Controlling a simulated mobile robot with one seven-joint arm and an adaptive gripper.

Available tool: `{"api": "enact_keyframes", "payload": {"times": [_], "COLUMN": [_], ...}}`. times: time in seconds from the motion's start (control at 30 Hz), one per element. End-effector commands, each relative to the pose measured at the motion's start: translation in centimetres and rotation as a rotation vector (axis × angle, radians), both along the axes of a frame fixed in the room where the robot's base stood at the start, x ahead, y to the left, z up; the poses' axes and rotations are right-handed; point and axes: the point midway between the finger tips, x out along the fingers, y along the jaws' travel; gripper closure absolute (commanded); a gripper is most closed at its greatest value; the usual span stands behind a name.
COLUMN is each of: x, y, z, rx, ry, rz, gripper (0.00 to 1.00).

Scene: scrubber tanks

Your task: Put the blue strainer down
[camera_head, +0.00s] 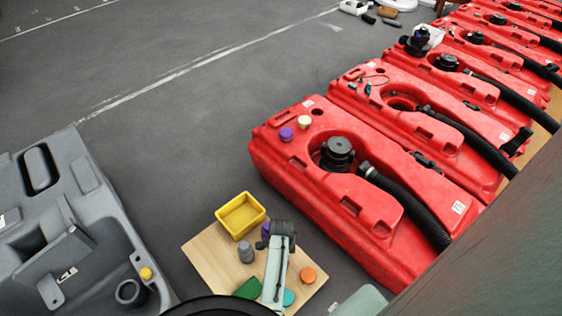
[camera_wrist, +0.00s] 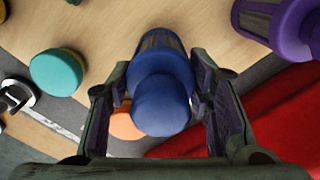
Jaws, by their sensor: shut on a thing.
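The blue strainer (camera_wrist: 161,90) has a round blue cap and a mesh body, and it shows in the wrist view between my two fingers. My gripper (camera_wrist: 160,95) is shut on it. In the head view my gripper (camera_head: 282,232) is over the wooden board (camera_head: 207,247), and the blue strainer is hidden there. I cannot tell whether the strainer touches the board.
The board carries a yellow tray (camera_head: 241,226), a grey bottle-shaped item (camera_head: 246,252), a green block (camera_head: 247,288), an orange round piece (camera_head: 308,275) and a teal one (camera_head: 289,298). A purple strainer (camera_wrist: 275,25) is close by. Red tanks (camera_head: 300,165) stand right.

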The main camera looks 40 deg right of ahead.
Motion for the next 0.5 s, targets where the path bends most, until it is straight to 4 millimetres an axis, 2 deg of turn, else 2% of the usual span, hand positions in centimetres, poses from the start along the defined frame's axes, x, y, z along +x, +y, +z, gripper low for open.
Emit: {"api": "enact_keyframes", "payload": {"times": [0.17,0.2,0.5], "x": [0.01,0.01,0.00], "y": [0.02,0.02,0.02], "z": [-0.33,-0.21,-0.19], "rx": [0.000,0.000,0.000], "ry": [0.000,0.000,0.000], "rz": [0.001,0.001,0.000], "gripper": [0.87,0.51,0.33]}}
